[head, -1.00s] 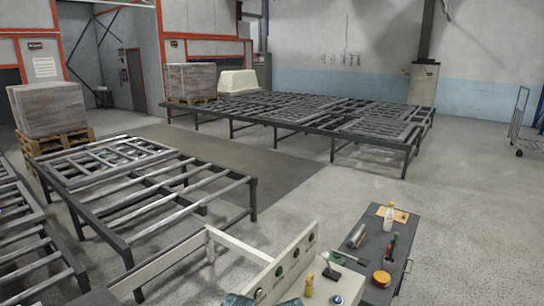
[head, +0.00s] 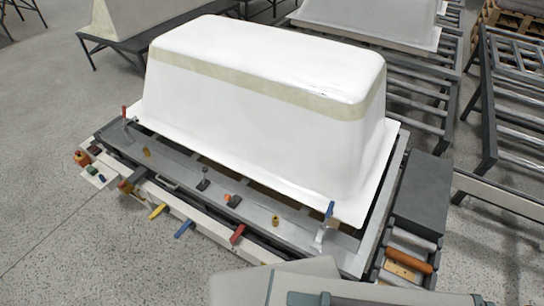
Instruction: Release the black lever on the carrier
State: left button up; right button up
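The carrier (head: 187,157) is a grey metal frame in the middle of the head view, with a white upside-down bathtub shell (head: 240,115) on it. A small black lever (head: 204,181) stands on the carrier's near side, left of the middle. A dark piece with an orange end (head: 233,200) lies just right of it. A red-handled lever (head: 124,113) stands at the left corner and a blue-handled one (head: 329,211) at the right corner. Neither of my grippers is visible. Pale grey parts, which look like my own, cover the bottom edge.
Yellow, blue and red handles (head: 184,229) stick out along the near rail. A red button box (head: 82,158) is at the left end. A dark cabinet with orange and white rolls (head: 410,248) stands at the right. Open concrete floor lies at left.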

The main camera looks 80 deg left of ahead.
aim_at(205, 169)
jog(key=u, duration=3.4)
jog(key=i+z, duration=0.45)
jog(key=i, duration=0.15)
